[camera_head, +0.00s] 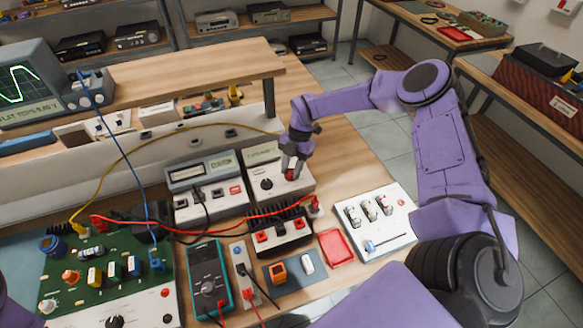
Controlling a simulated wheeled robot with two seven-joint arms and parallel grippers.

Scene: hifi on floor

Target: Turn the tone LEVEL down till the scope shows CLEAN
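The scope (40,85) stands on the shelf at the upper left. Its screen shows a green wave with flattened tops, and the text below reads roughly "FLAT TOPS" with a voltage. A pale box with a green display (262,153), likely the tone source, stands mid-bench. It has a dark knob (267,184) at its left and a red knob or socket at its right. My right gripper (292,170) points down at that red part, its fingers around or just above it. I cannot tell whether they grip it. My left gripper is out of view.
A grey box with a display (202,170) stands left of the tone box. Red, yellow and blue leads cross the bench. In front are a finned black amplifier (280,232), a teal meter (208,280), a green circuit board (100,270), a red tray (336,248) and a white switch panel (375,220).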

